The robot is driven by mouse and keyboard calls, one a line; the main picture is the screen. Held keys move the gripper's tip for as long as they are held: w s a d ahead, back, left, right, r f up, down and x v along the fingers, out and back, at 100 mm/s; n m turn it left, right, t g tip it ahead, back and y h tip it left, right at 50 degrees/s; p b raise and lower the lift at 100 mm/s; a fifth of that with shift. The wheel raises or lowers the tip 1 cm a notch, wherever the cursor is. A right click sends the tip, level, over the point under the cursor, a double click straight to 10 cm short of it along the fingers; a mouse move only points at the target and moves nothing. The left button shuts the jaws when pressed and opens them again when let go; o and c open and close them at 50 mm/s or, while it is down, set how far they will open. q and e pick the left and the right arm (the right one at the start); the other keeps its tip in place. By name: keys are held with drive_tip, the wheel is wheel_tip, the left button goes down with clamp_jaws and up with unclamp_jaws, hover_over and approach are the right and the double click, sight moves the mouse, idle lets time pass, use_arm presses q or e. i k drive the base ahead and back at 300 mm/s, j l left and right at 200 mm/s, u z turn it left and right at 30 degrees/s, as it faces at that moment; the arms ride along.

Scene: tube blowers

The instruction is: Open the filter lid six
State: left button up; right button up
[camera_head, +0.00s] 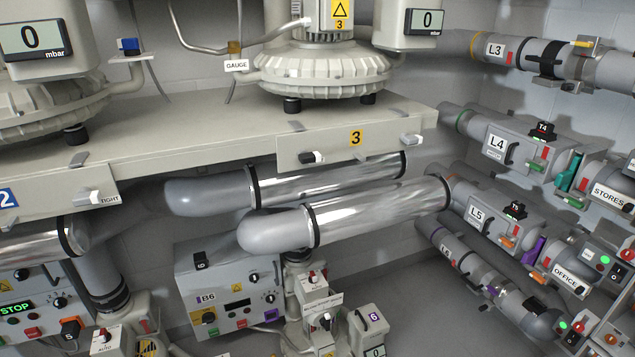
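Neither of my grippers is in view. At the lower middle stands a grey unit with a box marked 6 (373,317) and a small display below the mark.
A beige bench edge marked 3 (356,138) carries large blower units (315,72). Shiny thick pipes (370,207) run below it. Pipes L3 (495,49), L4 (497,143) and L5 (477,213) line the right wall. Bare floor (430,310) shows at the lower middle right.

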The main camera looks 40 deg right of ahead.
sight(369, 320)
drive_tip(key=z, duration=1.55)
